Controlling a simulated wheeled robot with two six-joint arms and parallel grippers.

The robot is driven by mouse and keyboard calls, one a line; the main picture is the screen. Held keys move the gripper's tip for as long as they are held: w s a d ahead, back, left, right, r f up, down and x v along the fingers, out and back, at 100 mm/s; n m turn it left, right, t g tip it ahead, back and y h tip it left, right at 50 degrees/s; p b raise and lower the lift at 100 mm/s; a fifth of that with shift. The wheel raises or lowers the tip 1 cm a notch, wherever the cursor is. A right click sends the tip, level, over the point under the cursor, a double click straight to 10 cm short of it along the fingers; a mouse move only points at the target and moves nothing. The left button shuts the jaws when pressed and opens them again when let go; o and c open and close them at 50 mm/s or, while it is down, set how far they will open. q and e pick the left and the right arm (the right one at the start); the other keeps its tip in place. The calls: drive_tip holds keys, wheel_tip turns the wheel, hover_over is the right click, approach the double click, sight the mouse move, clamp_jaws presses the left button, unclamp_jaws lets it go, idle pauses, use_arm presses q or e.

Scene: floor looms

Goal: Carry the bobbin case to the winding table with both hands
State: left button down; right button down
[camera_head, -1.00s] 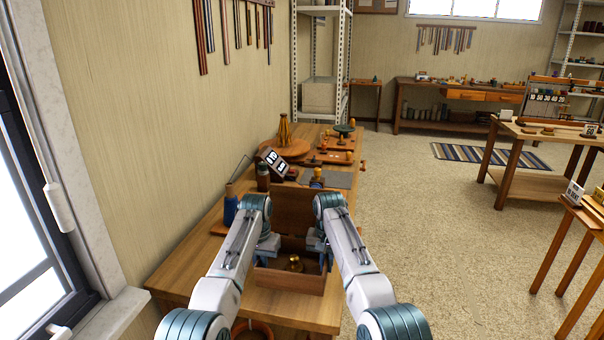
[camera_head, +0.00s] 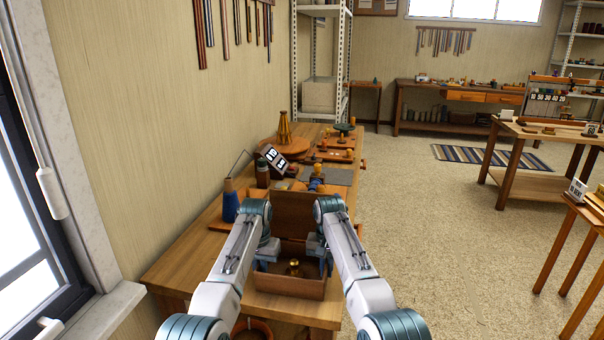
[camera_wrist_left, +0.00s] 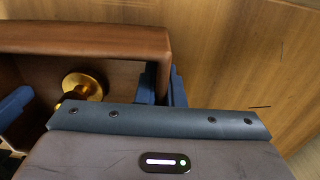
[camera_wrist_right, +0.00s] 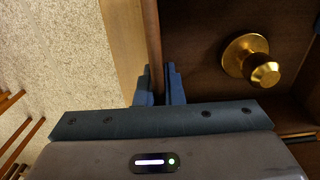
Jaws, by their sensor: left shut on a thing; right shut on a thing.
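The bobbin case is a brown wooden box (camera_head: 288,284) with its lid (camera_head: 293,212) standing open. A brass bobbin-like piece (camera_head: 294,267) stands inside it and also shows in the left wrist view (camera_wrist_left: 82,88) and right wrist view (camera_wrist_right: 252,60). My left gripper (camera_head: 267,260) is shut on the case's left wall; its fingers (camera_wrist_left: 163,86) straddle that wall. My right gripper (camera_head: 324,260) is shut on the right wall, its fingers (camera_wrist_right: 160,86) on either side. The case is at the near end of a wooden table; I cannot tell whether it touches the top.
A window sill and wall lie left. Open floor (camera_head: 430,240) lies right, with other tables beyond.

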use_arm(q)
drive_tip(key=shift+f, duration=0.3)
use_arm(e)
drive_tip(key=shift+f, duration=0.35)
use_arm(q)
drive_tip(key=c, duration=2)
unclamp_jaws()
drive_tip(key=shift+f+b, duration=0.2)
drive_tip(key=shift+b, duration=0.1)
use_arm(e)
drive_tip(key=c, duration=2)
unclamp_jaws()
drive_tip(key=shift+f, duration=0.15)
use_arm(q)
drive_tip(key=o, duration=0.5)
drive_tip(key=shift+r, duration=0.2)
drive_tip(key=shift+c, duration=0.2)
use_arm(e)
drive_tip(key=o, duration=0.5)
drive_tip(key=shift+c, duration=0.2)
drive_tip(key=shift+r, duration=0.2)
use_arm(q)
drive_tip(key=shift+r, duration=0.1)
wheel_tip(320, 180, up, 12)
drive_tip(key=shift+f, duration=0.2)
drive_tip(key=shift+r, duration=0.1)
use_arm(e)
drive_tip(key=shift+r, duration=0.2)
wheel_tip(320, 180, up, 12)
drive_tip(key=shift+f, duration=0.25)
